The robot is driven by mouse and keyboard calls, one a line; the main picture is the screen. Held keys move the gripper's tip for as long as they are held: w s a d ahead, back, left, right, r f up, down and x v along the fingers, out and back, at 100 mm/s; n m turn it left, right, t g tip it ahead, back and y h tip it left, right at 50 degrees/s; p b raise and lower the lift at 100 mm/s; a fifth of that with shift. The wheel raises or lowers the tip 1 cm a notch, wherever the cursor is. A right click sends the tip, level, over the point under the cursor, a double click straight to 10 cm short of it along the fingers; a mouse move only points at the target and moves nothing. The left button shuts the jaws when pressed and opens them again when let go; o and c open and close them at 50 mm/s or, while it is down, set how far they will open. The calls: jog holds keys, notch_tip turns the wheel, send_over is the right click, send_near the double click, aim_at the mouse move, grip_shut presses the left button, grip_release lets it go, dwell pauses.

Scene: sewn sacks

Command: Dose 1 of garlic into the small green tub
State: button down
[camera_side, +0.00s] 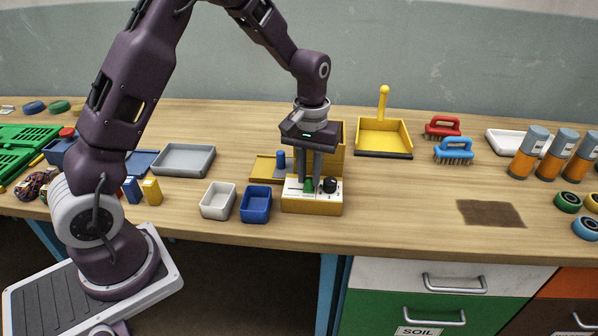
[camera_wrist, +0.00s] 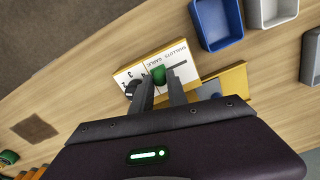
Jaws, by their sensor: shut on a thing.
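A yellow dispenser has a white panel (camera_side: 301,194) on its front. The panel carries a green knob (camera_side: 308,185) and a black knob (camera_side: 330,185). In the wrist view the panel (camera_wrist: 151,58) reads "shallots" and "garlic" beside a slot, with the green knob (camera_wrist: 159,74) on it and the black knob (camera_wrist: 132,88) beside it. My gripper (camera_side: 312,180) points down over the panel, its fingers shut on the green knob; the fingers partly hide it. A small pale grey tub (camera_side: 218,201) and a small blue tub (camera_side: 256,204) stand left of the dispenser. I see no small green tub.
A blue peg (camera_side: 281,160) stands on a yellow plate behind the panel. A grey tray (camera_side: 184,159) lies at the back left. A yellow dustpan (camera_side: 383,137), brushes (camera_side: 453,151) and several orange canisters (camera_side: 557,154) are to the right. The bench between panel and brown patch (camera_side: 491,213) is clear.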

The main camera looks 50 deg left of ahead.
jog(key=c, duration=1.3)
grip_release()
jog(key=shift+w+d, duration=0.2)
jog(key=shift+s+a, duration=1.1)
jog(key=s+d+r+m+t, duration=0.1)
jog(key=s+r, duration=0.2)
jog(key=r, duration=0.4)
jog(key=s+d+r, duration=0.1)
jog(key=s+r, duration=0.1)
jog(key=r, duration=0.5)
jog(key=s+d+r+m+t, duration=0.2)
jog(key=s, duration=0.6)
jog(key=s+d+r+m+t, duration=0.2)
jog(key=s, duration=0.6)
jog(key=shift+r+m, duration=0.4)
